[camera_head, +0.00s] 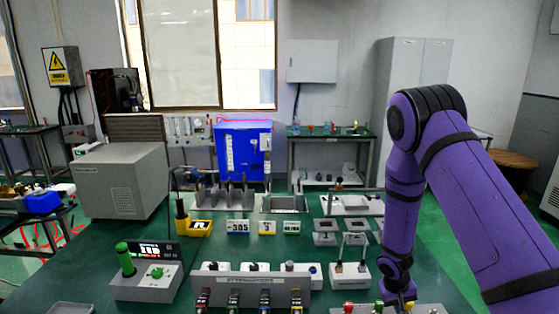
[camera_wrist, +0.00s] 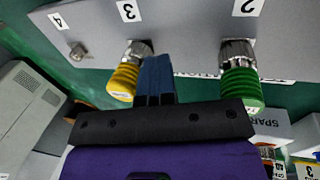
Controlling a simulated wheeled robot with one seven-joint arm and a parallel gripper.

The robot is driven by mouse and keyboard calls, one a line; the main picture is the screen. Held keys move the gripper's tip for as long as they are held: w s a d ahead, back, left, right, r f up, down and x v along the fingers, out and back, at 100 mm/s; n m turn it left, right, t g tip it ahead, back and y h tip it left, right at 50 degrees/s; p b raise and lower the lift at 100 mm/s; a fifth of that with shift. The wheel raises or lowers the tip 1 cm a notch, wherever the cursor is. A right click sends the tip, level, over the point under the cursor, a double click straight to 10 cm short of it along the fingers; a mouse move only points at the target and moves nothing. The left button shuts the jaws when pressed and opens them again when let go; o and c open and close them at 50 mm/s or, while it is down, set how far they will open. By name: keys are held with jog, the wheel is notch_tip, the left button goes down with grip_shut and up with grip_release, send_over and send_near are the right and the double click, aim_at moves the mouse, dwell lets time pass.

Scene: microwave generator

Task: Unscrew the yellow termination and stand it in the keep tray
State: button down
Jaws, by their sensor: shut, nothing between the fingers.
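The yellow termination (camera_wrist: 124,80) is on the metal connector at the port labelled 3 on a grey panel (camera_wrist: 190,22). In the head view the yellow termination (camera_head: 408,306) shows only small at the bottom edge. My gripper (camera_wrist: 155,62) has its blue fingers together with nothing between them. It is just right of the yellow termination in the wrist view, between it and the green termination (camera_wrist: 241,86) at port 2. In the head view my gripper is low on the right, its fingertips hard to make out. I cannot tell for sure which tray is the keep tray.
Port 4 shows a bare connector (camera_wrist: 79,51). A red-topped part (camera_head: 348,308) and a green one stand left of my gripper. An attenuator rack (camera_head: 250,283) holds several coloured parts. Grey fixtures (camera_head: 326,231) and a white tray (camera_head: 352,204) stand farther back on the green bench.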

jog(key=shift+s, duration=0.6)
jog(key=shift+a, duration=0.35)
jog(key=shift+d+v, duration=0.25)
jog(key=shift+v, duration=0.75)
jog(key=shift+d+v, duration=0.25)
jog(key=shift+v, duration=0.7)
jog(key=shift+d+v, duration=0.2)
jog(key=shift+v, duration=0.8)
jog(key=shift+r, duration=0.2)
